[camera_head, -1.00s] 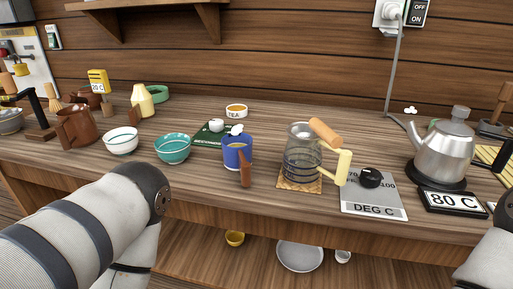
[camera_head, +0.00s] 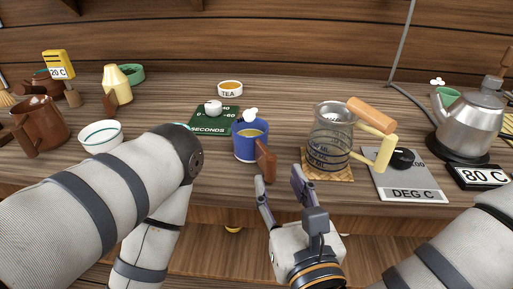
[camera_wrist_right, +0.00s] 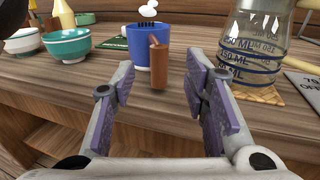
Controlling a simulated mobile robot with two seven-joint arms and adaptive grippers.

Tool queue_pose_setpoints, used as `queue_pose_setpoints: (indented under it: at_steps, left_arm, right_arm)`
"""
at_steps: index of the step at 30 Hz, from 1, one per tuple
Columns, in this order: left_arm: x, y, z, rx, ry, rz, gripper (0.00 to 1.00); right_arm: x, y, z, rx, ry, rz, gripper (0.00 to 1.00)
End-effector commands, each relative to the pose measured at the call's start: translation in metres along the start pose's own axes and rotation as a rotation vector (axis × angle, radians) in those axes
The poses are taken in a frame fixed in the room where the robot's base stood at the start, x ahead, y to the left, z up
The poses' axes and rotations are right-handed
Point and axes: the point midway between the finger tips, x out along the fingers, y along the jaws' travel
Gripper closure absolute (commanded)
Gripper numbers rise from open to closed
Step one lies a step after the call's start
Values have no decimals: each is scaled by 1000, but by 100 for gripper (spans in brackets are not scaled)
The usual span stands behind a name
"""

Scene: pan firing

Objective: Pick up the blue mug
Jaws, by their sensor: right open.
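The blue mug (camera_head: 248,143) stands upright on the wooden counter, with a brown handle (camera_head: 265,160) turned toward me and tan liquid inside. In the right wrist view the blue mug (camera_wrist_right: 137,48) is just beyond the fingertips, its handle (camera_wrist_right: 160,66) roughly between them. My right gripper (camera_head: 281,183) is open and empty, in front of the mug at the counter's front edge; its spread fingers (camera_wrist_right: 164,85) show in the wrist view. My left arm (camera_head: 110,200) reaches in from the left, but its gripper is not visible.
A glass beaker (camera_head: 333,140) with a tan handle stands on a woven mat right of the mug. A green timer board (camera_head: 205,127) lies behind it. A white bowl (camera_head: 100,137) is to the left. A kettle (camera_head: 470,120) stands at far right.

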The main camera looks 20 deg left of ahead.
Motion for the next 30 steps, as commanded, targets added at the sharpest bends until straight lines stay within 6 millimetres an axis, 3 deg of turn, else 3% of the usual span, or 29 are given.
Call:
queue_pose_setpoints:
  at_steps: [10,18,24,30]
  left_arm:
    - [-4,0,-2,-1,13,0,62]
    - [-4,0,-2,-1,12,0,62]
    - [-4,0,-2,-1,12,0,62]
    - [-4,0,-2,-1,12,0,62]
  right_arm:
    - [56,0,-3,-3,1,1,59]
    - [62,0,-4,0,4,1,59]
    - [62,0,-4,-1,4,1,100]
    - [62,0,-4,-1,3,1,100]
